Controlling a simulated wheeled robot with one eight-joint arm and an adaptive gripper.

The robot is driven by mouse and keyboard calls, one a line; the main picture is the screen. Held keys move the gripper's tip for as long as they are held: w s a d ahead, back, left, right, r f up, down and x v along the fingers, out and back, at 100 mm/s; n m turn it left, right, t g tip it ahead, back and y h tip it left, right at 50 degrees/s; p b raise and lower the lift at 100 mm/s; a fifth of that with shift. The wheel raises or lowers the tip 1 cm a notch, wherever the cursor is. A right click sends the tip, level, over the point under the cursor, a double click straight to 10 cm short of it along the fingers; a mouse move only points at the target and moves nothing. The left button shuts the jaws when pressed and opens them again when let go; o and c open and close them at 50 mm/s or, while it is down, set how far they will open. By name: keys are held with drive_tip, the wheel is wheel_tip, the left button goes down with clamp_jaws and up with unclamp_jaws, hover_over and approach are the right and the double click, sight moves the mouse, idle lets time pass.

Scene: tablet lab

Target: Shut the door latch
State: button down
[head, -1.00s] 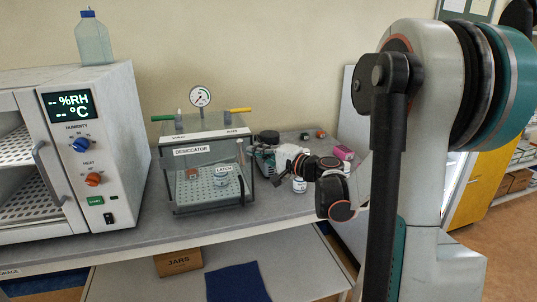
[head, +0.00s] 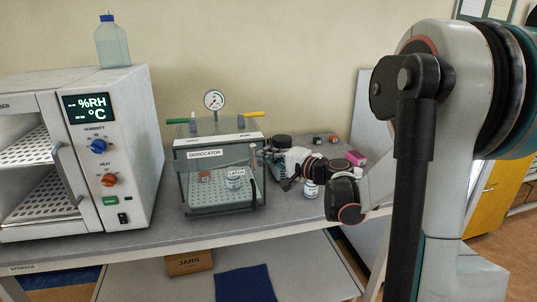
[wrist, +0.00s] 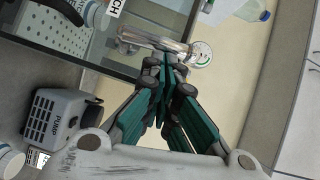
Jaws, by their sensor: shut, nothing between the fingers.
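The desiccator (head: 190,156) is a clear box with a dark frame on the bench, left of my gripper. A pale bar-like piece, likely the latch handle (wrist: 152,37), lies across the box edge just beyond my fingertips in the wrist view. My gripper (wrist: 164,64) is shut and empty, its green fingers together close to that bar. I cannot tell whether they touch. In the head view my gripper is at the box's right side.
A grey pump (wrist: 57,120) stands near my gripper. A gauge (head: 214,100) tops the desiccator. A white humidity chamber (head: 130,150) stands at left with a bottle (head: 112,45) on top. A white jar (head: 311,189) and a pink box (head: 356,158) are at right.

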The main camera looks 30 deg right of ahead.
sight(252, 151)
drive_tip(key=shift+a+r+n+g+p, duration=0.3)
drive_tip(key=shift+n+p, duration=0.2)
drive_tip(key=shift+p, duration=0.1)
drive_tip(key=a+n+g+h+p, duration=0.1)
drive_tip(key=a+n+h+p, duration=0.1)
drive_tip(key=p, duration=0.1)
drive_tip(key=w+a+r+n+g+h+p, duration=0.1)
drive_tip(key=n+p, duration=0.1)
drive_tip(key=shift+a+g, duration=0.25)
drive_tip(key=shift+g, duration=0.05)
drive_tip(key=a+n+h, duration=0.1)
drive_tip(key=a+f+n+g+h+p, duration=0.1)
drive_tip(key=w+a+n+h, duration=0.1)
drive_tip(key=shift+a+f+n+g+h, duration=0.25)
drive_tip(key=shift+n+g+h, duration=0.05)
drive_tip(key=shift+n+g, duration=0.1)
drive_tip(key=shift+w+a+f, duration=0.2)
drive_tip(key=shift+a+f, duration=0.2)
idle(1.0)
